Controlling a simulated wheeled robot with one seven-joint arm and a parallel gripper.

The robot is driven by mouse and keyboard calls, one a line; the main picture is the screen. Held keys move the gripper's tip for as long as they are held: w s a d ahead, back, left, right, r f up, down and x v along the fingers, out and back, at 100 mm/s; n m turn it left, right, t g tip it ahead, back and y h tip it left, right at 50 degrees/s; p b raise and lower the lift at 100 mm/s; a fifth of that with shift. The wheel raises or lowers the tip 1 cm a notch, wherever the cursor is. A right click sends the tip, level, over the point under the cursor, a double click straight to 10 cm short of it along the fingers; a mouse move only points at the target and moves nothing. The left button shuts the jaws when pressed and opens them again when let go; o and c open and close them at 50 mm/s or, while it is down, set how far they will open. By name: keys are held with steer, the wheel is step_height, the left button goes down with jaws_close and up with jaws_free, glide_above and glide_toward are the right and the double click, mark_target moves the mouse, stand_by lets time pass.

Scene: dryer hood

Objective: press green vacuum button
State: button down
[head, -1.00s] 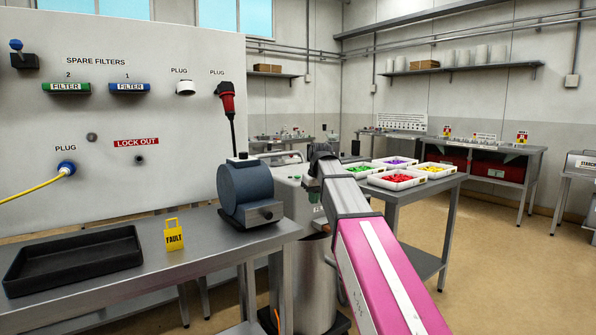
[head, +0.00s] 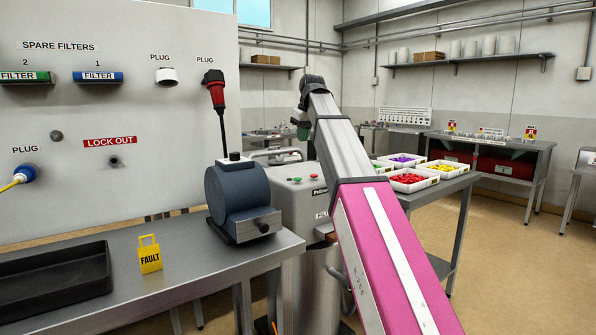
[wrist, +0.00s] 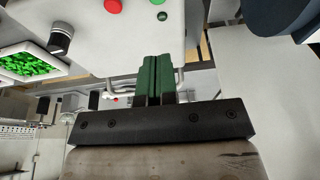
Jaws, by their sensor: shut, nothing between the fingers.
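The green button (head: 297,180) sits on the sloped light-grey top of the machine (head: 306,200) in the head view, left of a red button (head: 312,178). In the wrist view the green button (wrist: 157,2) is cut by the top edge, right of the red button (wrist: 113,6), with a small dark green round piece (wrist: 162,16) just below it. My gripper (head: 303,131) is above and behind the button panel in the head view. Its green fingers (wrist: 155,60) are together and empty in the wrist view, apart from the buttons.
A blue motor-like drum (head: 237,195) stands on the metal bench (head: 200,265) left of the machine, with a yellow FAULT tag (head: 150,254) and a black tray (head: 60,285). Trays of coloured pieces (head: 410,179) stand on a table to the right. Open floor lies right.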

mark_target(298, 179)
steer(key=shift+f, duration=0.15)
steer(key=x, duration=1.2)
steer(key=shift+s+d+f, duration=0.2)
steer(key=shift+f, duration=0.75)
